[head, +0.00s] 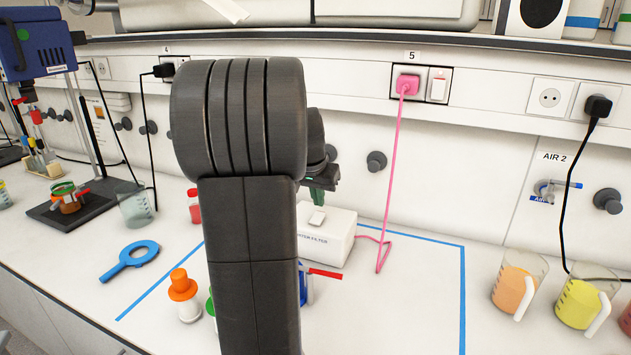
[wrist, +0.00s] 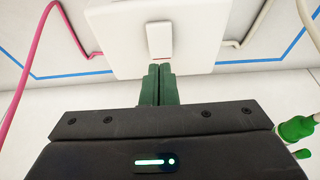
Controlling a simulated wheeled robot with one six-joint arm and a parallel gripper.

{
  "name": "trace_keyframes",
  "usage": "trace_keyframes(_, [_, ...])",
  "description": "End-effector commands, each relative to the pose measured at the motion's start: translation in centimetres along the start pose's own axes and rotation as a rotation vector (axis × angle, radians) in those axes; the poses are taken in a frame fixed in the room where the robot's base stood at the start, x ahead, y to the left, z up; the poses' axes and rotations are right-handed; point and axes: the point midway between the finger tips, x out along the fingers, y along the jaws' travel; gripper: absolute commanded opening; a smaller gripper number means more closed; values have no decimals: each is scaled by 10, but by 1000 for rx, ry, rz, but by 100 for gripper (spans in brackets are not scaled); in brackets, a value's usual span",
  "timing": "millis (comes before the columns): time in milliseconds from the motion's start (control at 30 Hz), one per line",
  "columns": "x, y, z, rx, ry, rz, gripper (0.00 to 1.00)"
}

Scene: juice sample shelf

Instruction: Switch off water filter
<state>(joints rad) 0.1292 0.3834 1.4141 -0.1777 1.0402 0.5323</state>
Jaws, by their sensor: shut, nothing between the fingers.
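The water filter (head: 327,244) is a white box on the bench, labelled on its front, with a pink cable running to a pink plug in outlet 5. On its top is a white rocker switch (head: 317,218). In the wrist view the switch (wrist: 160,41) lies just beyond my fingertips, on the top of the filter (wrist: 105,40). My gripper (wrist: 160,68) has its green fingers shut and empty, pointing at the switch. In the head view my gripper (head: 318,200) is above the filter, partly hidden by my arm. I cannot tell whether the fingertips touch the switch.
The pink plug (head: 406,85) sits beside a wall switch (head: 439,86). Beakers of orange (head: 515,288) and yellow liquid (head: 580,303) stand at right.

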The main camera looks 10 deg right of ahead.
Motion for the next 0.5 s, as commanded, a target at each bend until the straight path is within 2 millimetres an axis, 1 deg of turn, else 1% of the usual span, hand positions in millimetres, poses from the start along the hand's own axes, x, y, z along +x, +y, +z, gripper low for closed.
trace_keyframes(33, [7,0,2,0,-1,1,0])
trace_keyframes(100, [15,0,4,0,-1,1,0])
trace_keyframes(200, [23,0,5,0,0,0,0])
trace_keyframes(300, [27,0,6,-1,1,0,0])
trace_keyframes(500, [27,0,6,-1,1,-1,0])
